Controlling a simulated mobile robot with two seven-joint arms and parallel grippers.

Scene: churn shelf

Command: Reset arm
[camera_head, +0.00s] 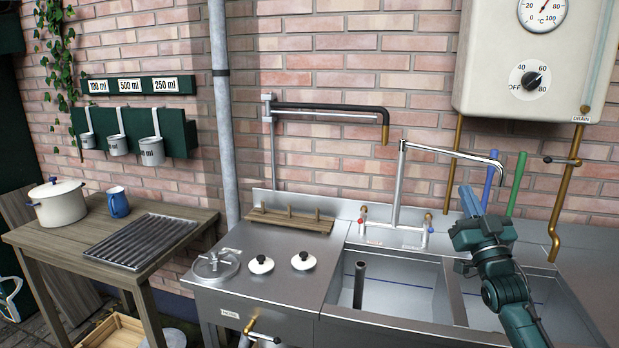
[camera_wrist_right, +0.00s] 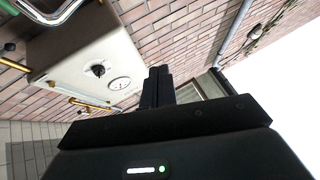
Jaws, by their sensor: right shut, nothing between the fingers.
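My right arm rises from the lower right in the head view. Its gripper (camera_head: 469,201) points up in front of the brick wall, above the divider between the two sink basins. In the right wrist view the two dark fingers (camera_wrist_right: 157,87) are together, with nothing between them. The gripper appears to touch nothing. My left gripper is not in view.
The swivel tap (camera_head: 398,187) stands left of my right gripper, its spout reaching behind it. A blue handle (camera_head: 489,182) and green handle (camera_head: 516,184) are nearby. A boiler (camera_head: 500,75) hangs above. A wooden table (camera_head: 185,213) with a white pot (camera_head: 58,204) stands left.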

